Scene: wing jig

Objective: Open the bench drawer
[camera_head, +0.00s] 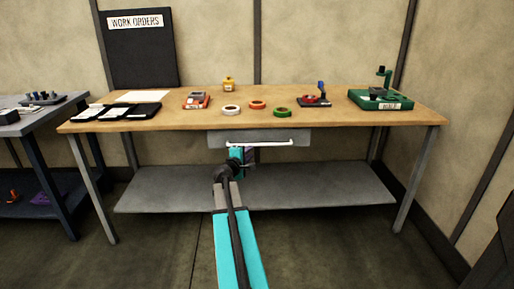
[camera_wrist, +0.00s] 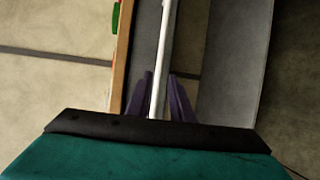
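The bench drawer (camera_head: 217,140) is a grey front under the wooden top of the bench (camera_head: 330,122). It looks closed. Its white bar handle (camera_head: 277,142) runs across the front. My gripper (camera_head: 243,148) is at the left part of the handle, partly hidden by my own arm. In the wrist view, the dark purple fingers of my gripper (camera_wrist: 161,88) lie on either side of the white handle (camera_wrist: 168,35), close to it. I cannot tell whether they touch it. The grey drawer front (camera_wrist: 146,40) shows behind the handle.
A grey lower shelf (camera_head: 330,187) spans the bench legs below the drawer. Tape rolls, tools and a green device (camera_head: 380,98) stand on the top. A side table (camera_head: 25,122) is at the left. The floor before the bench is clear.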

